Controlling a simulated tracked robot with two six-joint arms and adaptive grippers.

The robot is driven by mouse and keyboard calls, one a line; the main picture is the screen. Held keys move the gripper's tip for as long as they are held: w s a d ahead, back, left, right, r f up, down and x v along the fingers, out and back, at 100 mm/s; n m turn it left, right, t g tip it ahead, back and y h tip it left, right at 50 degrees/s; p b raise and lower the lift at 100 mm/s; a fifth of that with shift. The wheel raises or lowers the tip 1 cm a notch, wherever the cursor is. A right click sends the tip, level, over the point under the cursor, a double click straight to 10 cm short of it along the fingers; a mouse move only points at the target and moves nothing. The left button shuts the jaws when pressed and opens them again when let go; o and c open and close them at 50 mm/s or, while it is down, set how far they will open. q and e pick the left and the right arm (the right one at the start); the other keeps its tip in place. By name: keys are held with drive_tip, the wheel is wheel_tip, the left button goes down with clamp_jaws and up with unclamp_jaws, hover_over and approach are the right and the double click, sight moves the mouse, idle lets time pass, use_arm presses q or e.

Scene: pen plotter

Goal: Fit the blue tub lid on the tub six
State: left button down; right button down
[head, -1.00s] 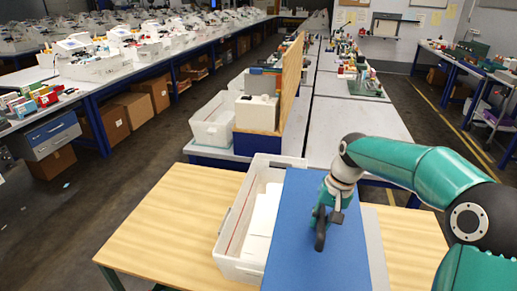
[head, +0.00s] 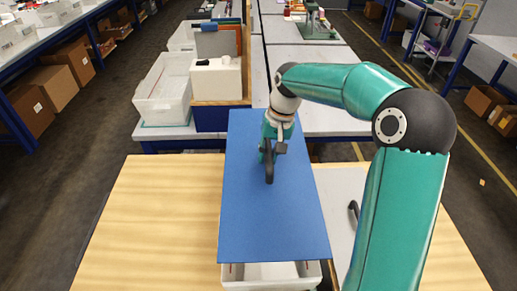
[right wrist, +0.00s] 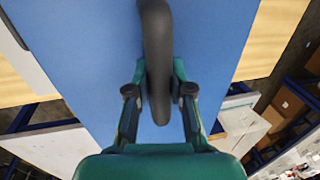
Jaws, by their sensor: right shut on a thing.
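The blue tub lid (head: 270,220) is a flat blue panel with a dark looped handle (head: 269,172). My right gripper (head: 268,155) is shut on this handle. In the right wrist view the handle (right wrist: 155,40) stands between the two fingers, with the blue lid (right wrist: 90,60) behind it. The white tub (head: 270,274) is under the lid on the wooden table. Only its front end shows past the lid's near edge; the rest is hidden. I cannot tell whether the lid touches the tub's rim. My left gripper is not in view.
A pale grey panel with a dark handle (head: 353,208) lies right of the lid, partly behind my arm. The wooden table (head: 150,220) is clear on the left. A white bin (head: 165,90) and a white box (head: 215,78) stand on the bench beyond.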

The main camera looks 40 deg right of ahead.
drive_tip(key=shift+w+a+r, duration=0.1)
drive_tip(key=shift+a, duration=0.1)
drive_tip(key=shift+w+a, duration=0.1)
drive_tip(key=shift+a, duration=0.05)
drive_tip(key=shift+f+b, duration=3.4)
drive_tip(key=shift+f, duration=1.15)
drive_tip(key=c, duration=1)
unclamp_jaws()
drive_tip(key=shift+o, duration=0.2)
drive_tip(key=r, duration=0.3)
drive_tip(key=s+d+r, duration=0.1)
drive_tip(key=r, duration=0.6)
drive_tip(key=shift+s+d+r, duration=0.15)
drive_tip(key=shift+d, duration=0.2)
drive_tip(key=shift+s+r, duration=0.1)
drive_tip(key=shift+r, duration=0.6)
